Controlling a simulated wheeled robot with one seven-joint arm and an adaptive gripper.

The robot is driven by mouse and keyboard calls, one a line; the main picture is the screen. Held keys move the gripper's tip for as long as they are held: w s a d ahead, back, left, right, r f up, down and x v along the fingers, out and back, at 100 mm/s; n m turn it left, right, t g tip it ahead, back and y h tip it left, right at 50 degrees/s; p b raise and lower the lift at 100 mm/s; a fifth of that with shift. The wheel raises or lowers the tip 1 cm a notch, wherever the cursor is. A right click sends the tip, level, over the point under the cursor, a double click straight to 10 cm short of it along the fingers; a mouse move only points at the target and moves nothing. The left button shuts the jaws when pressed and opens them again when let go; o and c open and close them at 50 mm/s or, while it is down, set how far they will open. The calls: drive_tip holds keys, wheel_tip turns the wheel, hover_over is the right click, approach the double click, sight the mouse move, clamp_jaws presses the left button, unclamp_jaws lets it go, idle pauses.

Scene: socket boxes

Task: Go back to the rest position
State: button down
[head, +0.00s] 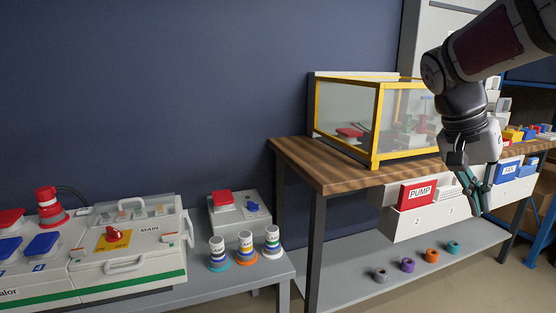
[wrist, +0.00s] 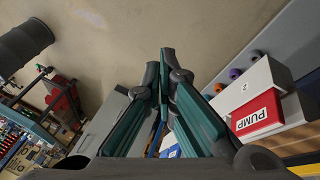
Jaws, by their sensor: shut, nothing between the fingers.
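My gripper (head: 477,208) hangs at the right of the head view, fingers pointing down, in front of the bin row on the wooden bench (head: 330,178). In the wrist view its two teal-and-black fingers (wrist: 168,58) come together at the tips and are shut with nothing between them. The red PUMP block (head: 419,193) stands in a white bin left of the fingers. A blue FAN block (head: 509,170) is right of them. The PUMP block (wrist: 257,114) also shows at the right of the wrist view. The fingers and arm hide part of the bin row.
A yellow-framed clear case (head: 376,118) stands on the bench behind the bins. Several coloured rings, one purple (head: 407,264), lie on the lower shelf. At left, a grey table holds a MAIN switch panel (head: 130,250), a grey socket box (head: 240,211) and labelled cylinders (head: 246,248).

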drive_tip(key=s+a+f+n+y, duration=0.25)
drive_tip(key=s+a, duration=0.35)
drive_tip(key=s, duration=0.4)
drive_tip(key=s+a+f+n+y, duration=0.1)
drive_tip(key=s+a+f+n, duration=0.3)
drive_tip(key=s, duration=0.5)
drive_tip(key=s+a+f+n+y, duration=0.2)
drive_tip(key=s+a+n, duration=0.1)
drive_tip(key=s+a, duration=0.55)
wheel_tip(320, 180, up, 34)
drive_tip(key=s+d+t+p, duration=0.1)
drive_tip(key=t+p, duration=0.3)
drive_tip(key=p, duration=2.8)
drive_tip(key=shift+s+d+f+t, duration=0.15)
drive_tip(key=shift+d+t, duration=0.25)
drive_tip(key=shift+d, duration=0.25)
drive_tip(key=shift+h, duration=0.25)
